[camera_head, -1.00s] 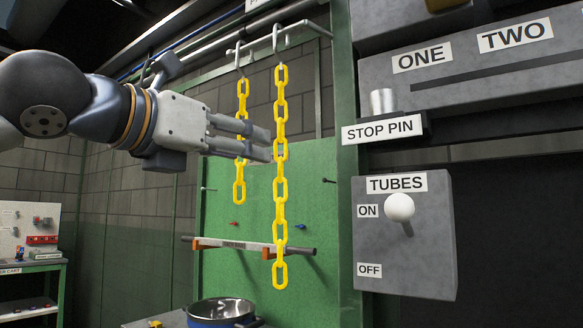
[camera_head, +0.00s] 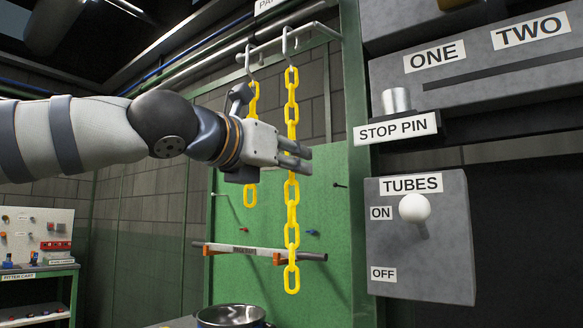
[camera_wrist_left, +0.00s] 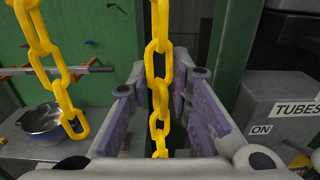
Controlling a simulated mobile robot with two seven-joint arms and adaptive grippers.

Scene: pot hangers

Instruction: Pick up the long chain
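The long yellow chain (camera_head: 292,220) hangs from a hook on a rail in the head view. A shorter yellow chain (camera_head: 250,194) hangs to its left, partly hidden by my gripper. My left gripper (camera_head: 302,158) is at the long chain's middle links, and its fingers cover part of the chain. In the left wrist view, the long chain (camera_wrist_left: 158,65) runs down between the two spread fingers (camera_wrist_left: 160,115), with gaps on both sides. The shorter chain (camera_wrist_left: 45,60) is outside the fingers, to the left. My right gripper is not in view.
A horizontal bar (camera_head: 258,252) is fixed on the green panel (camera_head: 325,215) behind the chains. A pot (camera_head: 230,316) stands below. A grey switch box (camera_head: 420,250) with a white knob and a stop pin (camera_head: 396,101) are to the right.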

